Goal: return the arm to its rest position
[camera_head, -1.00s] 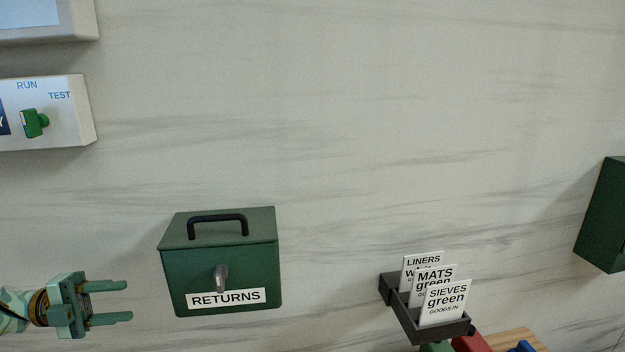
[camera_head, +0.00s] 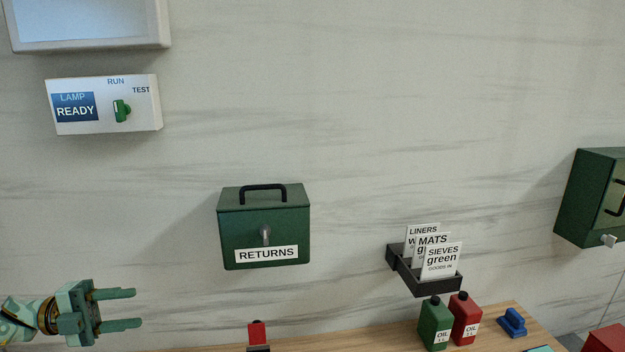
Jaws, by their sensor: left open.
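My left gripper (camera_head: 120,308) shows at the lower left of the head view, its arm coming in from the left edge. Its two green fingers point right and are apart, with nothing between them. It is below and to the left of the green RETURNS box (camera_head: 264,228), clear of it in the picture. My right gripper is not in view.
A panel (camera_head: 148,112) with a green knob and a lamp display reading READY is on the wall. A black card holder (camera_head: 425,283) is above green (camera_head: 436,318) and red (camera_head: 466,314) oil cans on a wooden surface (camera_head: 390,335). A green cabinet (camera_head: 584,200) is at right.

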